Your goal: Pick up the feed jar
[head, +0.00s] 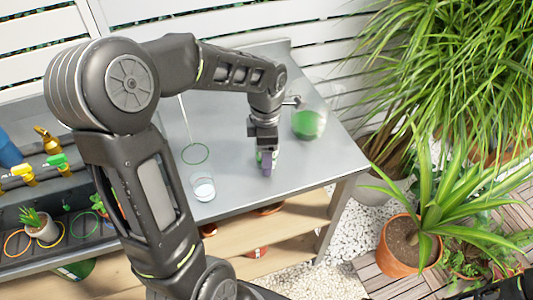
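My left gripper (265,153) points down at the grey metal table, right of its middle. A small purple and green thing (267,168) shows right at its fingertips; it is mostly hidden, and I cannot tell if it is the feed jar or if the fingers are closed on it. A clear round glass vessel with green contents (307,124) stands behind and right of the gripper. A clear glass with white contents (203,188) stands near the table's front edge, left of the gripper. My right gripper is not in view.
A green ring (195,153) lies on the table (228,188) behind the white-filled glass. Large plants and a terracotta pot (402,250) stand right, beyond the table edge.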

